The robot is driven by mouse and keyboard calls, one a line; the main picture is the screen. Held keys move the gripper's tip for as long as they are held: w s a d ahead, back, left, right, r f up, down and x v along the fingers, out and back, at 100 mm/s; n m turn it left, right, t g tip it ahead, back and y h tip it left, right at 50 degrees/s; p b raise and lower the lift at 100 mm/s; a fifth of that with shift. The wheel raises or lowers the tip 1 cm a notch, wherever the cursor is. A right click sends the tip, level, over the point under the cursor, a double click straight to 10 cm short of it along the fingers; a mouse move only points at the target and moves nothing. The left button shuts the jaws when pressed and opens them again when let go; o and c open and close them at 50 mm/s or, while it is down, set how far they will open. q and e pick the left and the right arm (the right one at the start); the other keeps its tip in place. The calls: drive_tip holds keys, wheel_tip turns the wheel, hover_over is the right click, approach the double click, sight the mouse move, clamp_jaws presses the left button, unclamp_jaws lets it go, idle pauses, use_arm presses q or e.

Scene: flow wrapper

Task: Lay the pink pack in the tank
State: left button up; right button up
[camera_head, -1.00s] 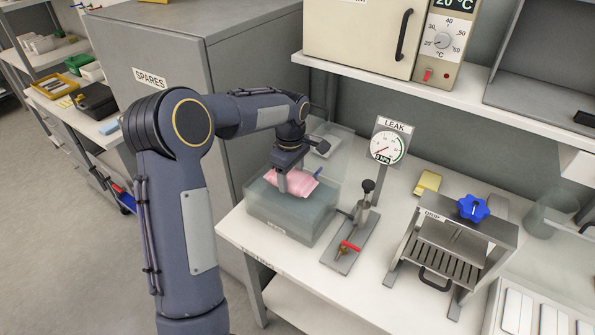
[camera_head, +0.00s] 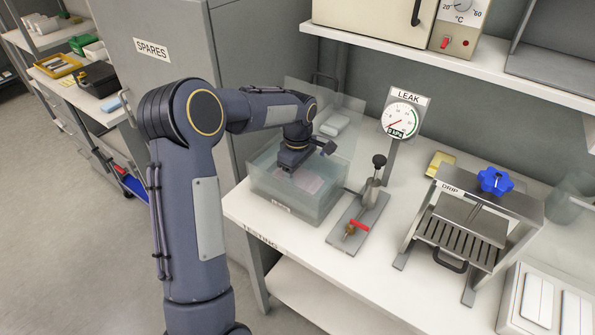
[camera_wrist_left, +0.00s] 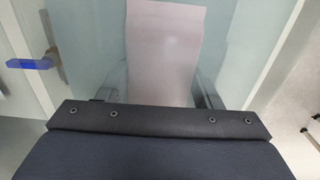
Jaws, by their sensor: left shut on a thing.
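The tank (camera_head: 270,192) is a clear, open-topped box of pale greenish look on the white bench. My left gripper (camera_head: 288,172) points down inside the tank, and its fingertips are hard to see through the wall. The pink pack (camera_head: 293,184) shows faintly through the tank wall, below the gripper. In the left wrist view the pack (camera_wrist_left: 164,45) looks pale and muted, and it sits between my two fingers, which are shut on it. I cannot tell whether the pack touches the tank floor. My right gripper is not in view.
A drip press with a blue knob (camera_head: 495,180) is farther right. A raised clear lid (camera_head: 345,105) stands behind the tank, and the grey spares cabinet (camera_head: 165,80) is at left.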

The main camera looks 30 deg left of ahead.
use_arm(q)
drive_tip(key=shift+f, duration=0.15)
drive_tip(key=o, duration=1.1)
drive_tip(key=shift+c, duration=0.2)
wheel_tip(320, 180, up, 7)
drive_tip(key=shift+f, duration=0.1)
drive_tip(key=shift+s+r, duration=0.15)
drive_tip(key=shift+r, duration=0.5)
drive_tip(key=s+d+r+m+t+h, duration=0.1)
drive_tip(key=s+d+r+m, duration=0.1)
drive_tip(key=s+m, duration=0.35)
drive_tip(key=s+d+r+m+t+h, duration=0.1)
drive_tip(key=s+d+r+m+t, duration=0.15)
drive_tip(key=s, duration=0.65)
drive_tip(key=s+d+r+m+t+h, duration=0.1)
drive_tip(key=s+d+m, duration=0.2)
drive_tip(key=s, duration=0.4)
drive_tip(key=s+d+f+m+t, duration=0.1)
drive_tip(key=s+d+f+m, duration=0.2)
drive_tip(key=s, duration=0.4)
drive_tip(key=shift+s+d+f+m+h, duration=0.15)
drive_tip(key=shift+d+f+m+h, duration=0.35)
drive_tip(key=shift+m, duration=0.3)
drive_tip(key=shift+r, duration=0.15)
